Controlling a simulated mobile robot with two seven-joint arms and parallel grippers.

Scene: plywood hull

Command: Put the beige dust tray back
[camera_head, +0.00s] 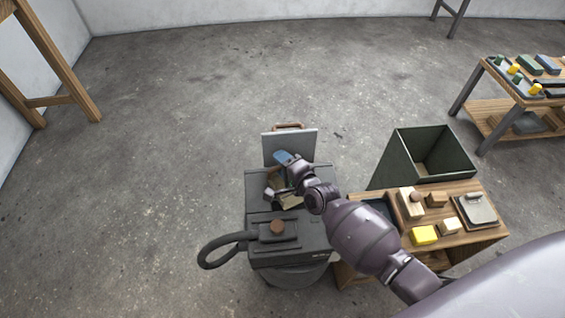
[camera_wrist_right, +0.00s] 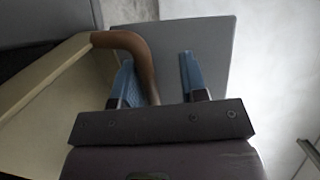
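The beige dust tray (camera_head: 290,202) shows partly at the opening of the dark dust machine (camera_head: 260,261), under my right wrist. In the right wrist view the tray (camera_wrist_right: 48,92) fills the left side, with its curved brown handle (camera_wrist_right: 136,48). My right gripper (camera_head: 281,161) is over the machine's opening. In the wrist view its blue fingers (camera_wrist_right: 158,80) stand apart, with the handle between them, close to the left finger and clear of the right one. My arm hides much of the tray, so I cannot tell how it sits. My left gripper is not in view.
The machine's grey lid (camera_head: 291,148) stands raised behind the opening. A black hose (camera_head: 207,253) loops out left. A wooden bench (camera_head: 480,237) with blocks and a dark open bin (camera_head: 403,159) stand close right. The floor at left is clear.

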